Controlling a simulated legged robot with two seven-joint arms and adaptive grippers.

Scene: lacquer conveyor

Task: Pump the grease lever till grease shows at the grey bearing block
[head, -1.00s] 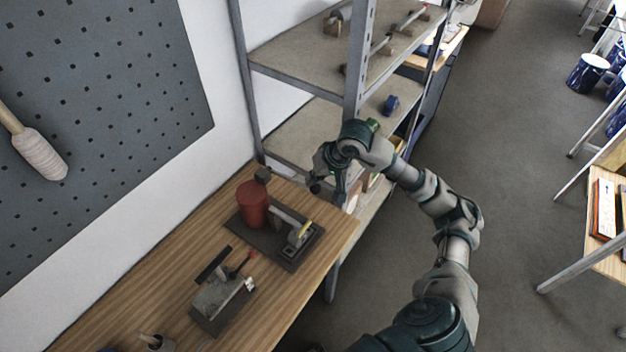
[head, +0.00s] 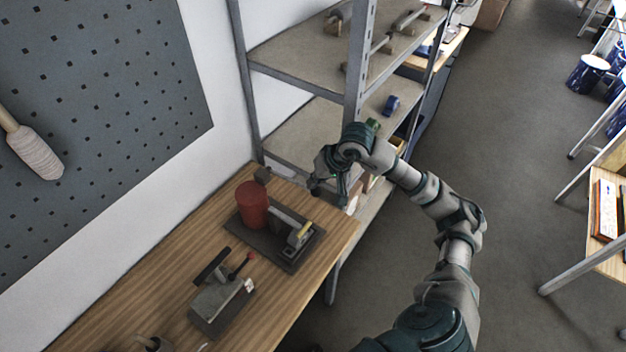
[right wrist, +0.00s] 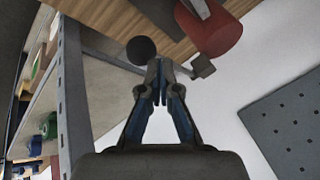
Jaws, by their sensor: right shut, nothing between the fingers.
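A red cylinder (head: 252,205) stands on a dark base plate (head: 287,262) at the bench's far end. Beside it on the plate is a grey fixture with a yellow piece (head: 303,236). A small grey block (head: 262,174) sits behind the cylinder; it also shows in the right wrist view (right wrist: 203,66). Which grey part is the bearing block I cannot tell. I see no clear grease. My right gripper (head: 318,190) is shut and empty, above the bench's far right edge. In the right wrist view, a black ball knob (right wrist: 141,50) shows just beyond the fingertips (right wrist: 160,72); its lever is not clear.
A metal shelf (head: 354,85) stands behind the bench, close to my right arm. A second grey device with a red-tipped lever (head: 222,298) sits nearer on the wooden bench (head: 165,290). A pegboard (head: 100,110) hangs at left.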

